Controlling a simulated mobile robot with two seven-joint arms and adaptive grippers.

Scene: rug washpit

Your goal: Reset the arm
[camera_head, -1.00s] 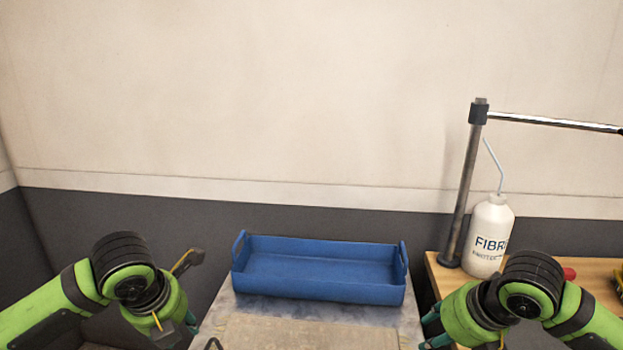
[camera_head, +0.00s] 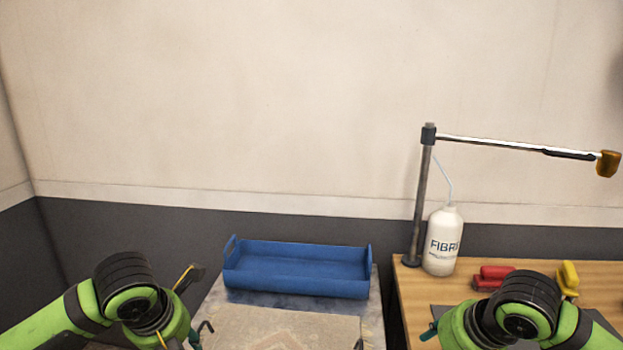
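My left arm, green and black, comes in at the lower left. Its gripper (camera_head: 196,337) shows only as a teal tip at the bottom edge, by the left side of the grey table (camera_head: 373,312). My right arm comes in at the lower right, in front of the wooden bench (camera_head: 410,290). Its gripper (camera_head: 430,332) shows only as a teal tip near the bench's left edge. Most of both grippers is hidden by the wrists or cut off by the frame, so I cannot tell whether they are open or shut. I see nothing held.
A blue tray (camera_head: 297,285) stands on the grey table, behind a beige rug piece (camera_head: 280,328). On the bench are a white bottle (camera_head: 443,242), a metal post (camera_head: 421,195) with a horizontal arm, and red (camera_head: 490,277) and yellow (camera_head: 568,277) tools.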

